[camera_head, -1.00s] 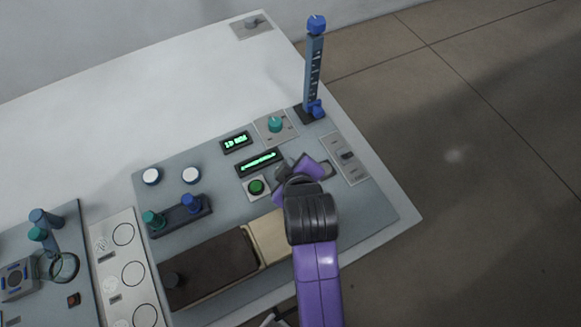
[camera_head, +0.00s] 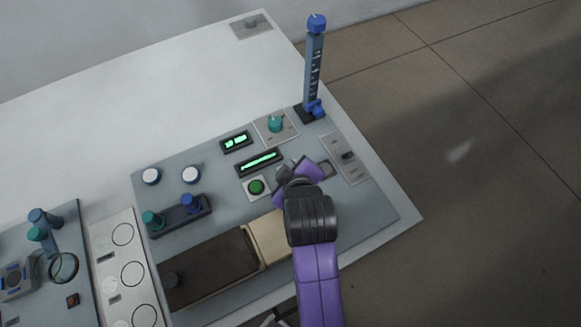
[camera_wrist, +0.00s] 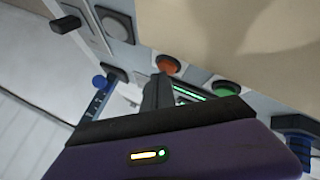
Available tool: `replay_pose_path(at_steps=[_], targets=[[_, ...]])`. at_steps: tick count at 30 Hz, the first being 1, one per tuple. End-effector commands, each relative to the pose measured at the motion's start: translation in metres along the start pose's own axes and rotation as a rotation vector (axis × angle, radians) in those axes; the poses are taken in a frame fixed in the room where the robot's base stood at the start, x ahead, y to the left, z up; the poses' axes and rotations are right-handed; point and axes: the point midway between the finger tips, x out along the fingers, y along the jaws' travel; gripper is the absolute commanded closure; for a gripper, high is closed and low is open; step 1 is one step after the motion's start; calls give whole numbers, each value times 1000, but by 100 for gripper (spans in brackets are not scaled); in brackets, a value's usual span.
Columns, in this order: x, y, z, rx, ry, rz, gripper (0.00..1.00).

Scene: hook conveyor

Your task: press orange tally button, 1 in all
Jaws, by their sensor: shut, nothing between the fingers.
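The orange button (camera_wrist: 168,64) shows in the wrist view as a round cap on a pale panel, just beyond my fingertips. In the head view my gripper and arm hide it. My gripper (camera_wrist: 158,88) is shut and empty, its dark fingertips pointing toward the orange button; I cannot tell whether they touch it. In the head view my gripper (camera_head: 284,174) is over the panel, just right of the green button (camera_head: 256,187).
Two lit green displays (camera_head: 259,162) lie behind the green button. A teal knob (camera_head: 275,123), a tall blue post (camera_head: 314,70) and a switch plate (camera_head: 345,157) stand nearby. A dark tray (camera_head: 210,268) lies in front. The white tabletop (camera_head: 150,85) behind is mostly clear.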

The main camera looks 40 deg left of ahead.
Motion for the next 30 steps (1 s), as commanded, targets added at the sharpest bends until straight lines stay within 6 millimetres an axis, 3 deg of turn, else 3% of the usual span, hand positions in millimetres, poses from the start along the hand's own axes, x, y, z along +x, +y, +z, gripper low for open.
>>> replay_pose_path(at_steps=[20, 30], targets=[[3, -3, 3, 0, -2, -2, 100], [-7, 5, -4, 0, -2, -2, 100]])
